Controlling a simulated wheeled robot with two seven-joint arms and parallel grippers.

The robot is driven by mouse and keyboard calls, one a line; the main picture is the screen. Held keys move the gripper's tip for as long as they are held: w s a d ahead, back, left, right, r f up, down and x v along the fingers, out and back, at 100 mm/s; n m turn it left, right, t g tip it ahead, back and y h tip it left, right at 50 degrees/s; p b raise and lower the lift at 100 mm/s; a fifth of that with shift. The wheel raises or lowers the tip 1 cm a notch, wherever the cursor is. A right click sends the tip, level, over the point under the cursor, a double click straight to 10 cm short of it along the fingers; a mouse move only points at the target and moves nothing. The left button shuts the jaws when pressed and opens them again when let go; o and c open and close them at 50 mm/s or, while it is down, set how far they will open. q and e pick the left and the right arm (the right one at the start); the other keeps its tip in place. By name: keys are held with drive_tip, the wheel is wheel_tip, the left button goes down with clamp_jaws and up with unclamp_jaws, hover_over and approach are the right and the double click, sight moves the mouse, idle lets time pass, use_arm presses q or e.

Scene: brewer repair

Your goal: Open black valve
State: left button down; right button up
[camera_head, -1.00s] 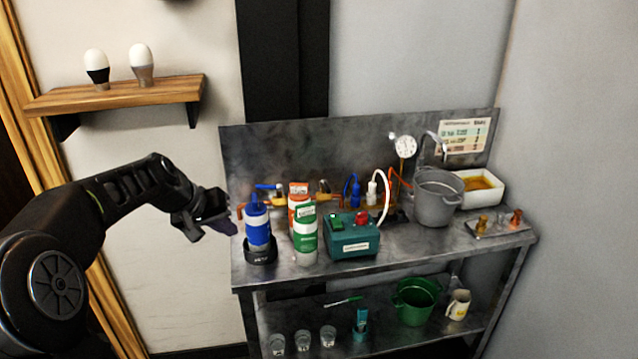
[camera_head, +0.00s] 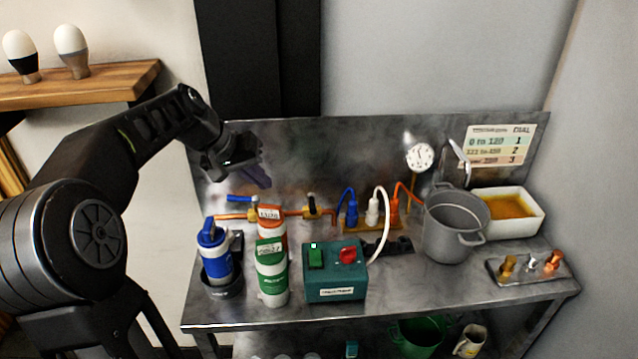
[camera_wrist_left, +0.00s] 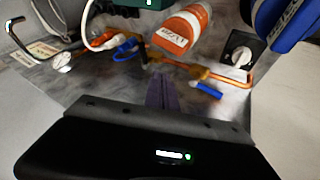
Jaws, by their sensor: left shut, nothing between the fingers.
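The black valve (camera_head: 311,204) has a small dark handle on a brass body, set in the copper pipe at the back of the metal bench. In the left wrist view a dark handle (camera_wrist_left: 142,52) shows on the pipe beyond the fingers, partly beside the orange-and-white bottle. A second valve with a blue handle (camera_head: 240,199) sits to its left; it also shows in the left wrist view (camera_wrist_left: 207,91). My left gripper (camera_head: 263,180) is shut and empty, above and left of the black valve, apart from it. Its purple fingers (camera_wrist_left: 161,92) show in the left wrist view. My right gripper is out of view.
A blue bottle (camera_head: 214,256), an orange-and-white bottle (camera_head: 272,226), a green-and-white bottle (camera_head: 272,275) and a green switch box (camera_head: 335,283) stand in front of the pipe. Coloured plugs with cables (camera_head: 373,210), a grey pot (camera_head: 453,232) and a white tray (camera_head: 518,225) are further right.

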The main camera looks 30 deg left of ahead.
sight(312, 203)
use_arm(q)
drive_tip(key=shift+s+r, duration=0.15)
drive_tip(key=shift+s, duration=0.1)
drive_tip(key=w+d+f+p, duration=0.3)
drive_tip(key=w+d+f, duration=0.1)
drive_tip(key=w+f, duration=0.3)
drive_tip(key=shift+w+d+f+p, duration=0.3)
drive_tip(key=shift+w+f, duration=0.05)
drive_tip(key=shift+f, duration=0.75)
